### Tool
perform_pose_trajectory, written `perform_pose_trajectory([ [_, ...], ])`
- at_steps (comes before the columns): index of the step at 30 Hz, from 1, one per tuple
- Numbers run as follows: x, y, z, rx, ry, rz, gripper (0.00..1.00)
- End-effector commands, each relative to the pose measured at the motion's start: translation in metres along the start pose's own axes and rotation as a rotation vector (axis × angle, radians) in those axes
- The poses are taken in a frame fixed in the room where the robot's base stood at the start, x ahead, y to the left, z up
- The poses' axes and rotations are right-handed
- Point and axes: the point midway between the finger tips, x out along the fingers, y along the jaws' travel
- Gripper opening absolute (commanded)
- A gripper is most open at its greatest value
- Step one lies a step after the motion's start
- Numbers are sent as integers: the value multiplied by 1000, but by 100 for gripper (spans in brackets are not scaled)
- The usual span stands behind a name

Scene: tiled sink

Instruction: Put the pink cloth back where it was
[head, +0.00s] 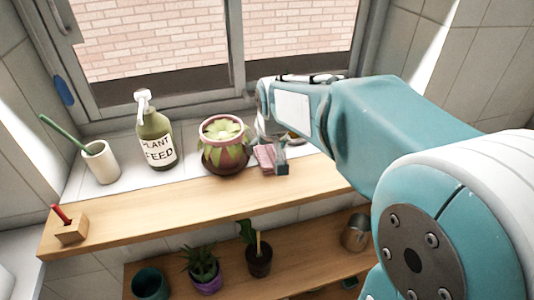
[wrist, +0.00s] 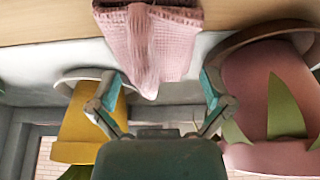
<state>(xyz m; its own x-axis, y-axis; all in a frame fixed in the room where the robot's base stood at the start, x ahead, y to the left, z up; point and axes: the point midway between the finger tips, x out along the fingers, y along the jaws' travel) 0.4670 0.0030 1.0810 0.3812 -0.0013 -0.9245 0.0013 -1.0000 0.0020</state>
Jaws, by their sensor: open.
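The pink cloth (head: 265,157) lies on the upper wooden ledge, just right of the pink pot with the leafy plant. Whether a finger touches the cloth, I cannot tell. In the head view my arm hides most of the gripper.
The pink pot (head: 223,150) stands close to one finger; it also shows in the wrist view (wrist: 262,85). A yellow pot (wrist: 85,125) is near the other finger. A plant feed bottle (head: 155,135) and a white cup (head: 101,162) stand left.

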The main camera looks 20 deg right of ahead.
Motion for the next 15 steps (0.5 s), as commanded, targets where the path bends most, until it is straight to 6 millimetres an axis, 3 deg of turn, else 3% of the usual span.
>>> perform_pose_trajectory([
  [9,8,-2,0,0,0,1,100],
  [10,7,-2,0,0,0,1,87],
  [12,7,-2,0,0,0,1,75],
  [15,7,-2,0,0,0,1,73],
])
